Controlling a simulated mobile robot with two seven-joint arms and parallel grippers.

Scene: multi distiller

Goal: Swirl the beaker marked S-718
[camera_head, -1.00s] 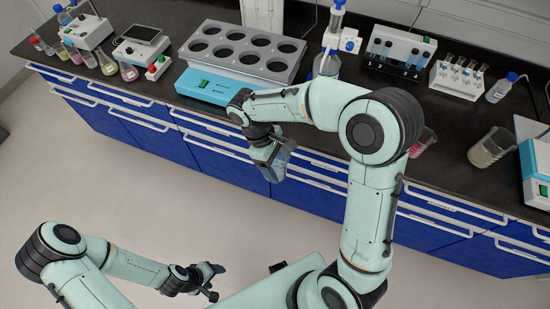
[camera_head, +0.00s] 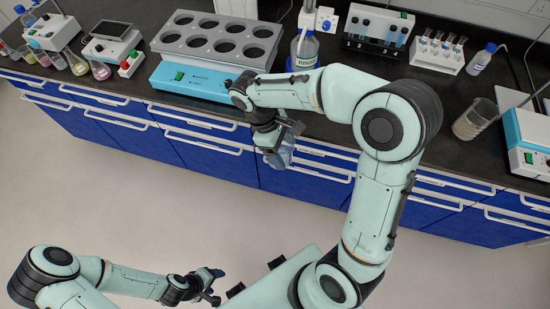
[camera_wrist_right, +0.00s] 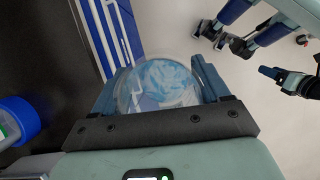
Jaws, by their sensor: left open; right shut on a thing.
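My right gripper (camera_head: 274,146) is shut on a clear beaker (camera_head: 281,157) and holds it in the air in front of the blue drawers. In the right wrist view, the beaker (camera_wrist_right: 158,88) sits between the two fingers and has blue in it. No marking on it is readable, so I cannot tell whether it is S-718. My left gripper (camera_head: 210,287) is open and empty, low over the floor at the lower left.
A grey rack with round holes (camera_head: 218,40) stands on a blue-based device on the dark bench. A bottle (camera_head: 304,50), tube racks (camera_head: 379,28) and a beaker of cloudy liquid (camera_head: 474,120) stand further right. Several small flasks (camera_head: 78,65) stand at left. The floor is clear.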

